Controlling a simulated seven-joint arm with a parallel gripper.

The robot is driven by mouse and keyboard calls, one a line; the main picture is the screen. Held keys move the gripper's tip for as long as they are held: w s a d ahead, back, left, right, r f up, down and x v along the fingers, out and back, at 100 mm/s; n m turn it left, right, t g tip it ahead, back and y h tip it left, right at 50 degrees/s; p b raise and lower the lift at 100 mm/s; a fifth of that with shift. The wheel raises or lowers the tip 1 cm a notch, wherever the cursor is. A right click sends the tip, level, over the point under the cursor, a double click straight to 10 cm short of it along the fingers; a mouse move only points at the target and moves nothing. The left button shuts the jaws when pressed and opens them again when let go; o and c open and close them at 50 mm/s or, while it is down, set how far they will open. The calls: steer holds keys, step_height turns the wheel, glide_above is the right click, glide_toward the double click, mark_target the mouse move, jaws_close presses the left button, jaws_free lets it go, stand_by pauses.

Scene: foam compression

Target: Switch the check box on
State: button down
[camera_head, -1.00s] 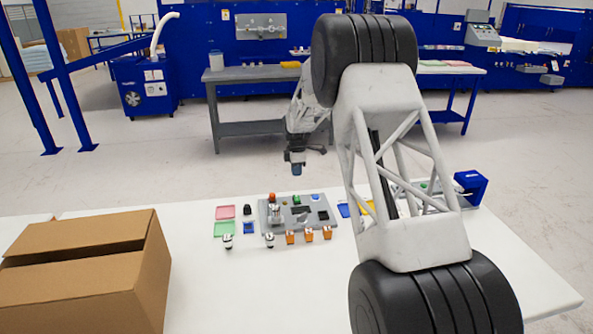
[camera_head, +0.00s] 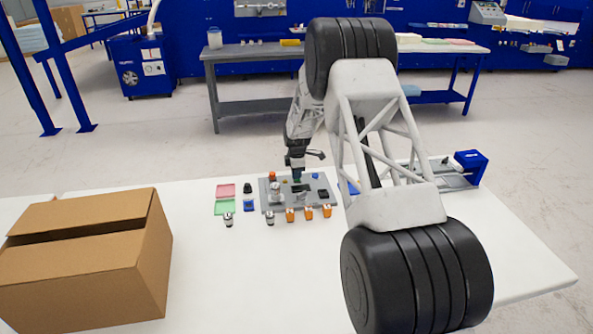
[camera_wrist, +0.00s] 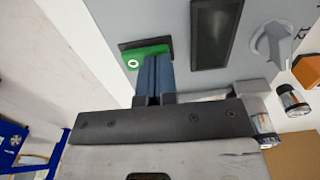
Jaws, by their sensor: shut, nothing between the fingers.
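The panel carries a green switch (camera_wrist: 134,63) with a white ring mark and a dark raised edge, a dark rectangular window (camera_wrist: 215,32) and a grey knob (camera_wrist: 272,42). My gripper (camera_wrist: 152,60) is shut and empty, its blue fingertips over or at the green switch, hiding part of it. I cannot tell whether they touch. In the head view, my gripper (camera_head: 297,178) is low over the board.
Orange parts (camera_head: 308,212) and small metal parts (camera_head: 228,219) stand along the board's front. Pink (camera_head: 226,190) and green (camera_head: 224,207) trays lie left. A cardboard box (camera_head: 85,265) fills the table's left. A blue device (camera_head: 470,165) stands right. The front middle table is clear.

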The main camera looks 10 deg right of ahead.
steer(key=shift+f, duration=0.1)
stand_by(0.3)
steer(key=shift+f, duration=0.15)
steer(key=shift+w, duration=0.1)
steer(key=shift+w+r, duration=0.35)
steer(key=shift+w, duration=0.25)
steer(key=shift+r, duration=0.2)
stand_by(0.5)
step_height(320, 180, up, 14)
steer(key=s, duration=0.2)
steer(key=shift+f, duration=0.25)
